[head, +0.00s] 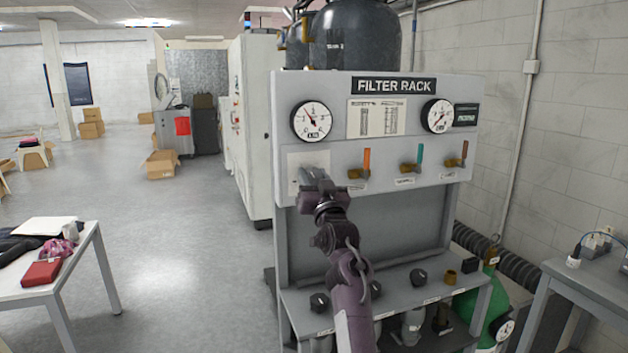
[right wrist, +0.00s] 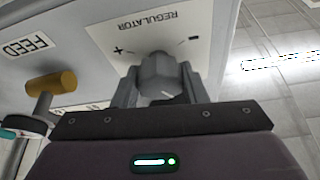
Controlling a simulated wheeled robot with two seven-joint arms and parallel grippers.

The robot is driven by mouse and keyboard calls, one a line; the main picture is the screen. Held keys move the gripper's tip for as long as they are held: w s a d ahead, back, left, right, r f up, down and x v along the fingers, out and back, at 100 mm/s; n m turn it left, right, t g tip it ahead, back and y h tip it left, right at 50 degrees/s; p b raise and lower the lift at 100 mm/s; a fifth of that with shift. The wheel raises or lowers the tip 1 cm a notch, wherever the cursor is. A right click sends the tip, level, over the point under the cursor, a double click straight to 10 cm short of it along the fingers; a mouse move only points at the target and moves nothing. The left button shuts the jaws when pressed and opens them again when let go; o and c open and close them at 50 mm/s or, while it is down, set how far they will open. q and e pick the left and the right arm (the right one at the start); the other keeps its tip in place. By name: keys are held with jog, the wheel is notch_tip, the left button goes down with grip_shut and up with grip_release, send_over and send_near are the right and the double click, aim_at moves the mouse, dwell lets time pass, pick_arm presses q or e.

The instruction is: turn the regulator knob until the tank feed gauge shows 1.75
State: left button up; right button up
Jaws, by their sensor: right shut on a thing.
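The regulator knob (right wrist: 157,75) is grey and faceted, with a pale mark near its lower edge. It sits on a white plate (right wrist: 130,30) lettered REGULATOR, with plus and minus signs. My right gripper (right wrist: 157,85) has a finger on each side of the knob and is shut on it. In the head view my right gripper (head: 314,178) covers the knob. Two round white gauges sit above, the left gauge (head: 311,121) and the right gauge (head: 437,116). Their needles and small print are too small to read surely. My left gripper is out of view.
On the FILTER RACK panel (head: 394,86), several lever valves stand right of the gripper: orange (head: 366,161), teal (head: 420,156) and brown (head: 463,152). Below is a shelf (head: 405,300) with black knobs. A table (head: 45,287) stands at left; open floor (head: 180,240) lies between.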

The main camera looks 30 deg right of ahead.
aim_at(314, 181)
jog(key=shift+m+h, duration=0.5)
jog(key=shift+m, duration=0.4)
jog(key=o, duration=1)
jog(key=shift+s+f+b, duration=0.15)
jog(key=shift+b, duration=0.15)
jog(key=b+v, duration=0.3)
jog(key=v, duration=0.3)
jog(key=shift+s+a, duration=0.1)
jog(key=shift+a, duration=0.05)
jog(key=shift+s+a+f+b, duration=0.1)
jog(key=shift+s+a+b, duration=0.1)
jog(key=shift+s+b, duration=0.3)
jog(key=shift+s, duration=0.1)
